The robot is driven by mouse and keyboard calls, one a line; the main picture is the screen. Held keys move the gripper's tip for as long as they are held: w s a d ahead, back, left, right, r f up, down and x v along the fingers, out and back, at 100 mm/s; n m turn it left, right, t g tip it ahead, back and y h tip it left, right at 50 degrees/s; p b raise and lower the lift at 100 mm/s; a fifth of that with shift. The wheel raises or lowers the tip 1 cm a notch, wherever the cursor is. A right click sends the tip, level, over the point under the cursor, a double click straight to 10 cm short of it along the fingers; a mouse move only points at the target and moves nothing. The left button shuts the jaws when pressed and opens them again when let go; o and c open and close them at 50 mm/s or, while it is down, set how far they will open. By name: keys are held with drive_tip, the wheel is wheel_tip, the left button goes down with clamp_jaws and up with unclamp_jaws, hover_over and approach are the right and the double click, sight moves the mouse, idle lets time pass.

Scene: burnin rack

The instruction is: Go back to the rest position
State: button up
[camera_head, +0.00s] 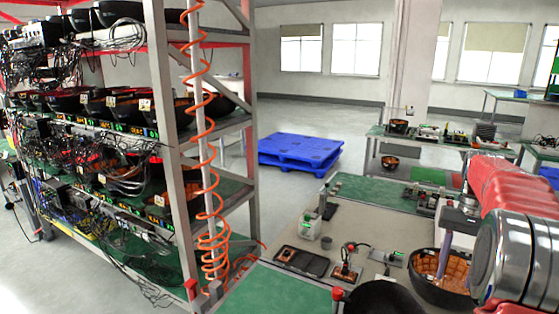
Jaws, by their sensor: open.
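My red arm (510,185) with its silver joint (520,258) reaches in from the right edge. My gripper (455,262) is partly hidden behind that joint. It points down over a black bowl-shaped unit with an orange inside (425,290) on the workbench (375,219). The gripper is open. I cannot tell whether its fingers touch the bowl. A second dark round unit (385,298) is cut off at the bottom edge.
A tall rack (178,160) with black bowls and loose cables fills the left, with a coiled orange hose (207,150) at its near end. Small devices (302,258) lie on the bench. A blue pallet (300,150) stands on the floor behind. Open floor surrounds it.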

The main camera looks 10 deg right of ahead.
drive_tip(key=s+a+n+t, duration=0.2)
drive_tip(key=s+a, duration=0.3)
drive_tip(key=a, duration=0.5)
drive_tip(key=s+a+n+t+h, duration=0.1)
drive_tip(key=s+a+n+t, duration=0.2)
drive_tip(key=s+a, duration=0.3)
drive_tip(key=s+a+n+t+h, duration=0.1)
drive_tip(key=s+a, duration=0.4)
drive_tip(key=a, duration=1.1)
drive_tip(key=shift+s+r+n+t, duration=0.15)
drive_tip(key=shift+s+n+t, duration=0.15)
drive_tip(key=shift+n+t, duration=0.65)
drive_tip(key=shift+a, duration=0.1)
